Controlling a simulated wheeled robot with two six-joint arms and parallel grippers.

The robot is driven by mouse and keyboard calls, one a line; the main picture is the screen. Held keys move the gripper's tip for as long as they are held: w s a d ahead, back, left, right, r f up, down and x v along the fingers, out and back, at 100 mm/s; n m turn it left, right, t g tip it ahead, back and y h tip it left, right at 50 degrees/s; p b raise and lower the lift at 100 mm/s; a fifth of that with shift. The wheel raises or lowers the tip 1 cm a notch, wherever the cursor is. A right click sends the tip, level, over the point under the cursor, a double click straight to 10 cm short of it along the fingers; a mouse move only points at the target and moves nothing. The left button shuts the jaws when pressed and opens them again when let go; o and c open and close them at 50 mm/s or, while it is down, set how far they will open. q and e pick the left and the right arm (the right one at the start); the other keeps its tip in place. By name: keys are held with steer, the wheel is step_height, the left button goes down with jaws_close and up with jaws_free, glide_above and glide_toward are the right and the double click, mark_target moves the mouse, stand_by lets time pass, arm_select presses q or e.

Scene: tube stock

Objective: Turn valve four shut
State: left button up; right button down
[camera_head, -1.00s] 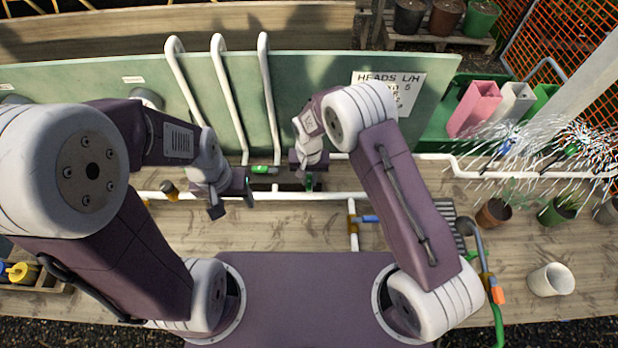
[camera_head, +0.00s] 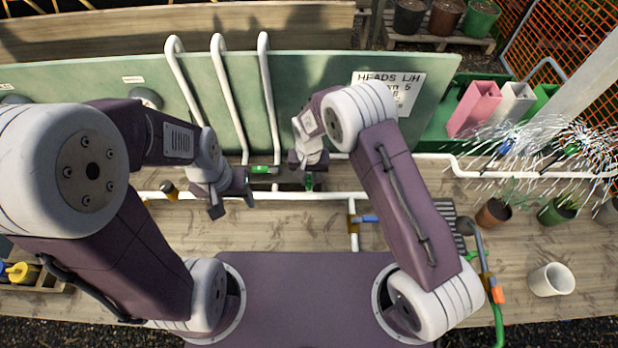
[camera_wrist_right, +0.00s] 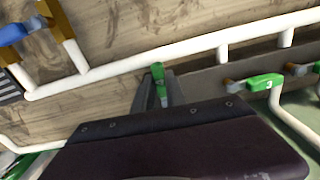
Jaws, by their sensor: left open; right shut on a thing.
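My right gripper (camera_head: 309,182) is shut on a green valve lever (camera_wrist_right: 158,73), which points lengthwise between the fingers in the right wrist view. No number can be read on it. Beside it, another green lever marked 3 (camera_wrist_right: 265,82) lies crosswise at a white pipe; it also shows in the head view (camera_head: 261,170). My left gripper (camera_head: 231,204) is open and empty, above the bench near the long white pipe. My right wrist hides much of the held valve in the head view.
A long white pipe (camera_head: 280,195) crosses the bench. White riser pipes (camera_head: 268,100) stand against the green board (camera_head: 200,85). A blue-handled valve (camera_head: 367,219) is nearer me. Water sprays at the right above potted plants (camera_head: 556,212). A white pot (camera_head: 551,280) stands at front right.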

steer(key=shift+w+a, duration=0.1)
steer(key=a+m+b, duration=0.1)
steer(key=m, duration=0.1)
steer(key=w+a+m+b, duration=0.1)
steer(key=m, duration=0.2)
steer(key=a+m+b, duration=0.1)
steer(key=m, duration=0.2)
steer(key=shift+w+a, duration=0.1)
steer(key=shift+w, duration=0.1)
steer(key=m, duration=0.1)
steer(key=w+m, duration=0.1)
steer(key=m, duration=0.1)
steer(key=a+m+b, duration=0.1)
steer(key=shift+w+m, duration=0.3)
steer(key=shift+m, duration=0.1)
steer(key=shift+w+a+m+b, duration=0.1)
steer(key=shift+w+m+b, duration=0.3)
steer(key=shift+m, duration=0.7)
steer(key=shift+w+a+m+b, duration=0.1)
steer(key=shift+w+m, duration=0.45)
steer(key=shift+m, duration=0.55)
steer(key=shift+r, duration=0.1)
steer(key=c, duration=1.4)
jaws_free()
steer(key=shift+o, duration=0.2)
